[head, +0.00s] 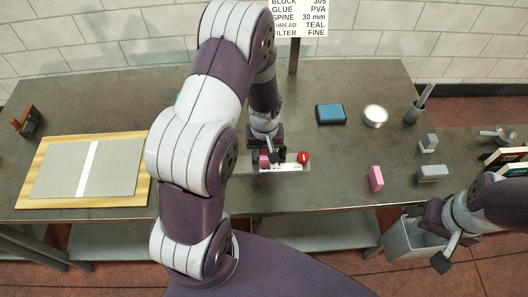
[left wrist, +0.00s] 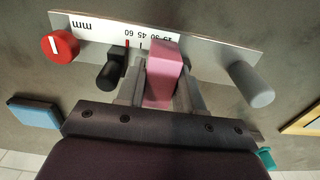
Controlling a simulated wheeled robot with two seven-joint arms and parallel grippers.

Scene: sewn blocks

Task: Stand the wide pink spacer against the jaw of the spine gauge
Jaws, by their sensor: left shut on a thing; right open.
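My left gripper (head: 268,158) is shut on a pink spacer (left wrist: 165,75), which it holds over the spine gauge (head: 290,167). In the left wrist view the spacer is between the two fingers (left wrist: 160,95) and covers part of the gauge's white mm scale (left wrist: 110,35). A black knob (left wrist: 112,72) is left of it and a grey post (left wrist: 250,85) right of it. Contact with the gauge's jaw cannot be told. A second pink block (head: 376,178) stands on the table; which is wider is unclear. My right gripper (head: 447,248) is open and empty, beyond the table's front edge.
The gauge has a red knob (head: 304,156). A blue pad (head: 331,114), a round white tin (head: 375,115), a grey cup (head: 414,112) and grey blocks (head: 432,173) stand to the right. A wooden board (head: 45,190) with grey panels lies left. A bin (head: 410,245) is below the right edge.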

